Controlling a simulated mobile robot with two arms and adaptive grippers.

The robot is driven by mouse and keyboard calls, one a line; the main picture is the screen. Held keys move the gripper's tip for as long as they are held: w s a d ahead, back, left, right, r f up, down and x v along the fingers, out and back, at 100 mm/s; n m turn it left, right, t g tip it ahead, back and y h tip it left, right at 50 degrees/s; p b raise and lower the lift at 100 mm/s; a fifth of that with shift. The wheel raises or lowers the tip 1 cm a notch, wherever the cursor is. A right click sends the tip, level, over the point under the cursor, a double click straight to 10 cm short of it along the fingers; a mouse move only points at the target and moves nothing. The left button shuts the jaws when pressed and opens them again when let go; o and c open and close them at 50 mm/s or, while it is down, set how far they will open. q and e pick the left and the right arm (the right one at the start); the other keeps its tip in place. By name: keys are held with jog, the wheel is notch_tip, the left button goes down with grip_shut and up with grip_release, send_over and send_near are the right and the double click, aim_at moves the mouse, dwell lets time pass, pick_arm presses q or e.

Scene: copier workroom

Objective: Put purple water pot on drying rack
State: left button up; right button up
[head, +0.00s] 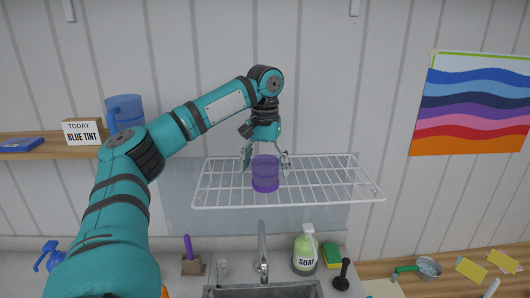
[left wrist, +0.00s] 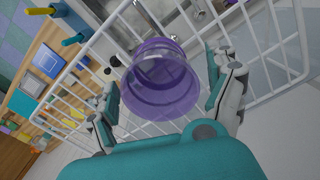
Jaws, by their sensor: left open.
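The purple water pot (head: 265,174) is a translucent cup standing upright on the white wire drying rack (head: 325,184), left of the rack's middle. It also shows in the left wrist view (left wrist: 162,84), where I look down at its round rim with the rack's wires (left wrist: 275,40) around it. My left gripper (head: 265,163) reaches down from above, with one finger on each side of the pot. Its fingers are spread; in the left wrist view gaps show between them and the pot. My right gripper is not in view.
Below the rack are a sink (head: 265,291) with a faucet (head: 263,252), a soap bottle (head: 305,250) and a sponge (head: 332,256). A shelf (head: 60,146) at the left holds a blue pot (head: 126,112) and a "BLUE TINT" sign (head: 83,132). The rack's right side is empty.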

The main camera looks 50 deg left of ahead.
pick_arm(q)
notch_tip(320, 180, up, 2)
jog(key=shift+r+b, duration=0.15)
jog(key=shift+b, duration=0.4)
notch_tip(320, 180, up, 10)
jog(key=p, duration=0.1)
jog(key=shift+f, duration=0.2)
